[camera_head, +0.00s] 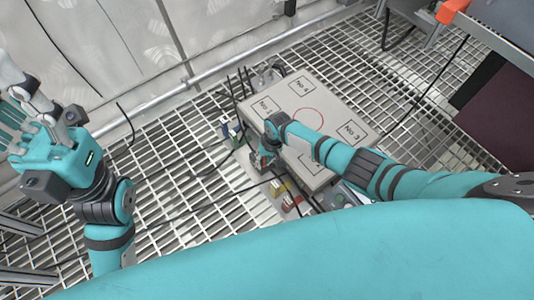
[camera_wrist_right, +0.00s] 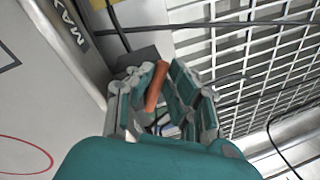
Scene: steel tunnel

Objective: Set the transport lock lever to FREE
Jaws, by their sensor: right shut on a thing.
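The lock lever (camera_wrist_right: 156,86) is an orange-red bar in the right wrist view, standing tilted between the fingers of my right gripper (camera_wrist_right: 160,92). The fingers are shut on it. In the head view my right gripper (camera_head: 263,160) is beside the near left edge of the grey box, and the lever is mostly hidden there. No FREE mark is readable, so I cannot tell the lever's setting. My left gripper (camera_head: 22,112) is open and empty at the far left, well away from the box.
The grey box (camera_head: 335,108) has labelled corner fields and a red circle on top. Small coloured blocks (camera_head: 284,194) and dark cables lie near its front left edge. Steel grating (camera_head: 180,205) surrounds it. A pipe (camera_head: 250,48) runs along the back, and a metal frame stands upper right.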

